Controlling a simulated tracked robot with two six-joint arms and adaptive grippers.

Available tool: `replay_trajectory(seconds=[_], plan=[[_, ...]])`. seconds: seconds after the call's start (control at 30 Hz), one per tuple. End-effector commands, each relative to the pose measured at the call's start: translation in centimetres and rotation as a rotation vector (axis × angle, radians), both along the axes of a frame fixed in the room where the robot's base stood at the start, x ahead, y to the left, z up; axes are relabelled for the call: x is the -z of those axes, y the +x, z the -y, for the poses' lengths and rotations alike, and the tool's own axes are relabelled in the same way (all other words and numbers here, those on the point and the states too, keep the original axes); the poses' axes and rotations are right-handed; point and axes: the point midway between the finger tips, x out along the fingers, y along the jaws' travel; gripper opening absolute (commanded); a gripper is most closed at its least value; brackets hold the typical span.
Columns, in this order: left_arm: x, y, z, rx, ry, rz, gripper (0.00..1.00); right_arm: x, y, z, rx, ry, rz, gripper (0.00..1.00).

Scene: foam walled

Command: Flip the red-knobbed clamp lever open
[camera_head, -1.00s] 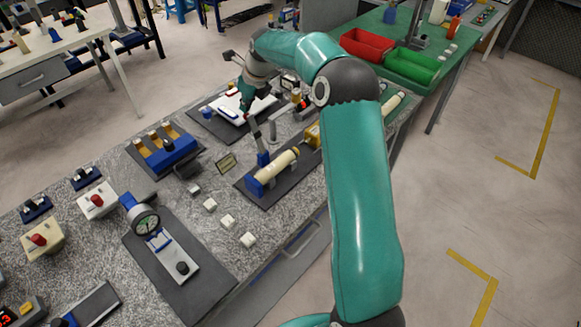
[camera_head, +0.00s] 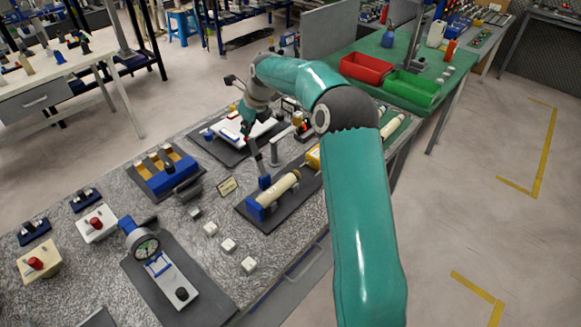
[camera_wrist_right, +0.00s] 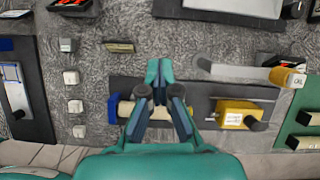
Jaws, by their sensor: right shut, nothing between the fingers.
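The clamp stands on a dark mat (camera_head: 243,211) beside a cream cylinder (camera_head: 283,187), with a blue block (camera_head: 258,207) at the near end. Its grey lever (camera_head: 258,160) rises steeply, tilted, with a small red knob (camera_head: 246,138) at the top. My right gripper (camera_head: 247,127) is close to the knob; I cannot tell whether they touch. In the right wrist view my gripper's shut, empty fingertips (camera_wrist_right: 158,75) lie beyond the cream cylinder (camera_wrist_right: 127,109). There the gripper hides the lever and knob. My left gripper is not in view.
A yellow block (camera_wrist_right: 236,114) sits right of the cylinder. A white plate (camera_head: 230,128) lies on another mat behind the gripper. Small white cubes (camera_head: 229,245) and a dial gauge fixture (camera_head: 146,246) are at the front left.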

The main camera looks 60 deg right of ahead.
Motion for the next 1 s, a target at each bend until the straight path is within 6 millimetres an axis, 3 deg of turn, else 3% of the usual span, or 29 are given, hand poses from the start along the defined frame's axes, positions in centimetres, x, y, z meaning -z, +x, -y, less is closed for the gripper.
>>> replay_trajectory(seconds=[0.13, 0.6, 1.0], plan=[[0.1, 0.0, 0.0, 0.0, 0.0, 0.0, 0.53, -1.2, -1.0, -0.2, -0.002, 0.005, -0.011, 0.0], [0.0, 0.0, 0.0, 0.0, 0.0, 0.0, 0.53, -9.5, -4.7, -0.4, 0.002, -0.002, 0.006, 0.0], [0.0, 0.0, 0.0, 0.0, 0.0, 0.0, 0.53, -10.8, -5.4, -0.3, 0.004, -0.002, 0.006, 0.0]])
